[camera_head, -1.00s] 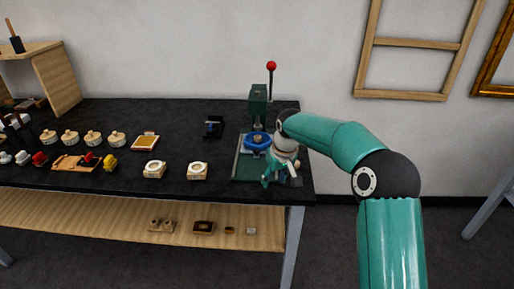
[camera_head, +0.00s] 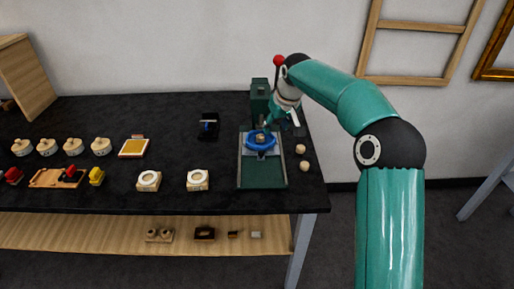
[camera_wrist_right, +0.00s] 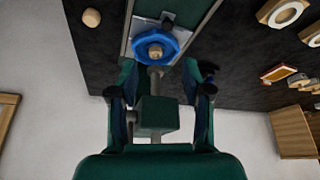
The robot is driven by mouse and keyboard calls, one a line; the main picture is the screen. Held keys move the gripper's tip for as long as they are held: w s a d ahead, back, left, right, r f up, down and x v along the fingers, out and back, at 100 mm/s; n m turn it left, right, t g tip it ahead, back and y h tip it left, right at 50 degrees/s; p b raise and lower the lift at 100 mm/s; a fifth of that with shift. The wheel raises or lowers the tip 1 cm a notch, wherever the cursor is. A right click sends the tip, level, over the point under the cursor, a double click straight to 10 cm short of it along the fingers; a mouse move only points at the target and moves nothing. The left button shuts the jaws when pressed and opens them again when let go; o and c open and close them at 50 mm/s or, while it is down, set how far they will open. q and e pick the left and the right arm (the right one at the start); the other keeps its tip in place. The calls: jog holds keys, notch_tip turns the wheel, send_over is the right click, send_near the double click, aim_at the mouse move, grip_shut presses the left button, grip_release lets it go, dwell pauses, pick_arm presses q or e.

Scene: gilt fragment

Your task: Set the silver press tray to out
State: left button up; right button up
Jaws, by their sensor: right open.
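The silver press tray (camera_head: 261,153) is a flat plate on the back half of the green press base (camera_head: 262,174), close to the press column. A blue ring (camera_head: 261,139) with a tan round piece in its middle sits over the tray and hides much of it. In the right wrist view the tray (camera_wrist_right: 143,47) shows around the blue ring (camera_wrist_right: 155,46) at the top. My right gripper (camera_head: 271,122) is above the back of the ring, beside the column. In the wrist view its fingers (camera_wrist_right: 160,75) are apart, with the press post and head between them. My left gripper is out of view.
The press column (camera_head: 260,98) and red-knobbed lever (camera_head: 278,61) stand close to my right gripper. Two wooden balls (camera_head: 301,149) lie right of the base. Two pale blocks with rings (camera_head: 198,180) stand left of it. The front of the base is bare.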

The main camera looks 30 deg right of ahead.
aim_at(261, 152)
jog(key=p+x, duration=0.1)
jog(key=x, duration=0.4)
jog(key=p+x, duration=0.1)
jog(key=x, duration=0.5)
jog(key=a+x, duration=0.1)
jog(key=x, duration=0.4)
jog(key=shift+w+a+f+p, duration=0.1)
jog(key=shift+w+f+p, duration=0.05)
jog(key=shift+w+p, duration=0.25)
grip_shut()
